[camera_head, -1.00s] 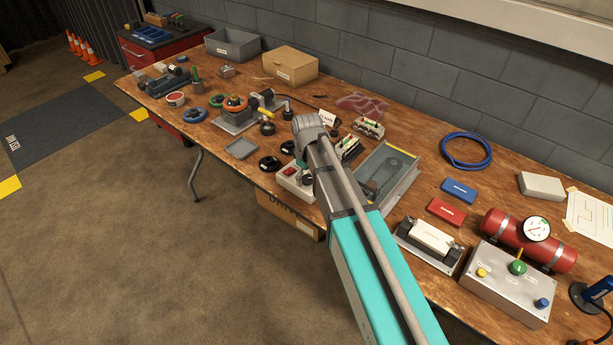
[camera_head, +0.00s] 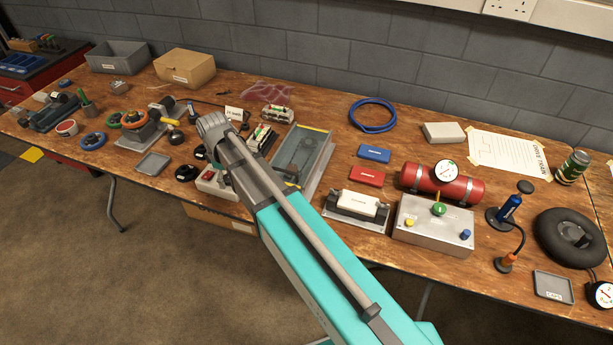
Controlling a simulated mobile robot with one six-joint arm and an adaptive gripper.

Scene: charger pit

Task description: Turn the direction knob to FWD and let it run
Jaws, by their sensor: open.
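A small light control box (camera_head: 212,183) with a red switch stands near the front edge of the bench, left of my arm. My arm hides part of it, and I cannot make out a direction knob or FWD mark on it. A grey tray-like unit (camera_head: 322,162) with a clear cover and dark round parts inside stands right of my arm. My arm reaches up from the bottom over the bench and ends in a grey wrist above the control box. My gripper is hidden behind the arm.
A grey box (camera_head: 425,238) with yellow, green and blue knobs stands before a red cylinder (camera_head: 411,178) with a gauge. A white block in a holder (camera_head: 357,205), red block (camera_head: 367,176) and blue block (camera_head: 374,154) lie nearby. Small parts crowd the left; a wall runs behind.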

